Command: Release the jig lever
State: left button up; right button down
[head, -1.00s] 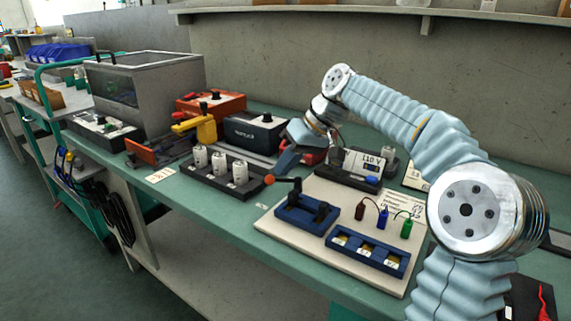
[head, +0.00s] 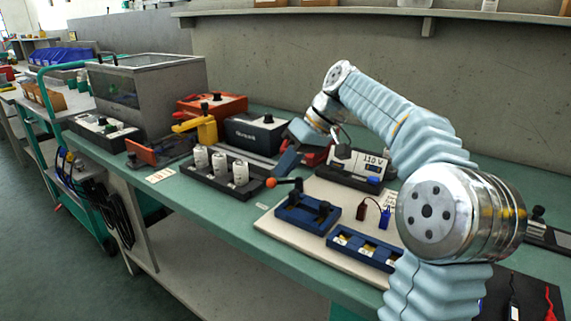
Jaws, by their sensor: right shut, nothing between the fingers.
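The blue jig (head: 306,215) stands on the white board (head: 267,224) at the front of the bench. Its dark lever, with an orange ball knob (head: 271,182), reaches out to the left from the jig's top. My right gripper (head: 282,170) is shut and empty, pointing down just above and behind the knob. In this view I cannot tell whether its fingertips touch the lever. My left gripper is out of view.
A dark tray (head: 208,188) with several white cylinders stands close on the left. A blue three-slot block (head: 362,250) and dark red and blue plugs (head: 384,219) are on the board. A 110 V display unit (head: 355,168) stands behind the jig.

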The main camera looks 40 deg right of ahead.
jog(key=shift+w+d+r+p, duration=0.15)
jog(key=shift+w+d+p, duration=0.2)
jog(key=shift+p, duration=0.2)
jog(key=shift+w+d, duration=0.15)
jog(key=shift+d, duration=0.1)
jog(key=p+v, duration=0.1)
jog(key=v, duration=1.2)
jog(key=shift+s+r, duration=0.2)
jog(key=shift+s, duration=0.05)
